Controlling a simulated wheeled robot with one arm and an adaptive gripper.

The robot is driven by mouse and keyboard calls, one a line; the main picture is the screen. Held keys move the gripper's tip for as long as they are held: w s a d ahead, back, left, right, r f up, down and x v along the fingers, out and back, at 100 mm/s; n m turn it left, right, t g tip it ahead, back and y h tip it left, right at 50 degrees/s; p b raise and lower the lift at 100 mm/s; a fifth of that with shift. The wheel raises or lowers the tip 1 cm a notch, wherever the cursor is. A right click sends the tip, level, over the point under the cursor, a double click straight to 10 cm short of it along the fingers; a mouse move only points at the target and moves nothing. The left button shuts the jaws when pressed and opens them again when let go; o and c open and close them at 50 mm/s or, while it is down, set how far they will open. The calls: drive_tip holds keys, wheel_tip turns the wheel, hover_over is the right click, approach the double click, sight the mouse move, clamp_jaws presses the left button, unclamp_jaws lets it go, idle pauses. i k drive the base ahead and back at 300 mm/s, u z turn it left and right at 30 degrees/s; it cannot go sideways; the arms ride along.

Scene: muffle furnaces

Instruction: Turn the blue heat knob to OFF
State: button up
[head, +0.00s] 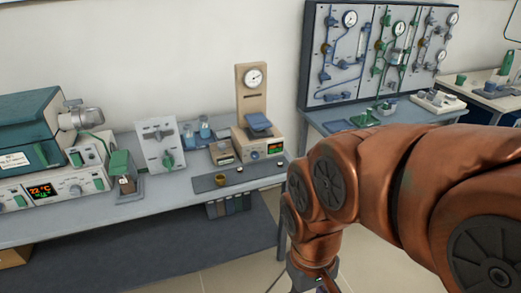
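A teal-lidded unit (30,120) on the left bench has a front panel with a lit display (41,190) that seems to read 22 °C. A light round knob (76,190) and green knobs sit beside the display. My copper arm crosses the right side and bends down. Its dark end, the body of my gripper (312,278), is at the bottom edge, in front of the bench's right end. The fingers are cut off, so open or shut does not show. It touches no knob that I can see.
The grey bench (95,221) also holds a white switch box (159,145), blue-liquid bottles (205,131), a beige gauge stand (251,95) and a dark mat (207,183) with small cups. A valve panel (350,70) stands behind another bench. My arm hides part of the right side.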

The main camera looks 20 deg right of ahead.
sight(255, 155)
drive_tip(key=k, duration=1.15)
drive_tip(key=u, duration=0.75)
drive_tip(key=i, duration=0.3)
drive_tip(key=u, duration=0.65)
drive_tip(key=i, duration=1.45)
drive_tip(key=z, duration=0.9)
drive_tip(key=i, duration=0.45)
drive_tip(key=z, duration=0.45)
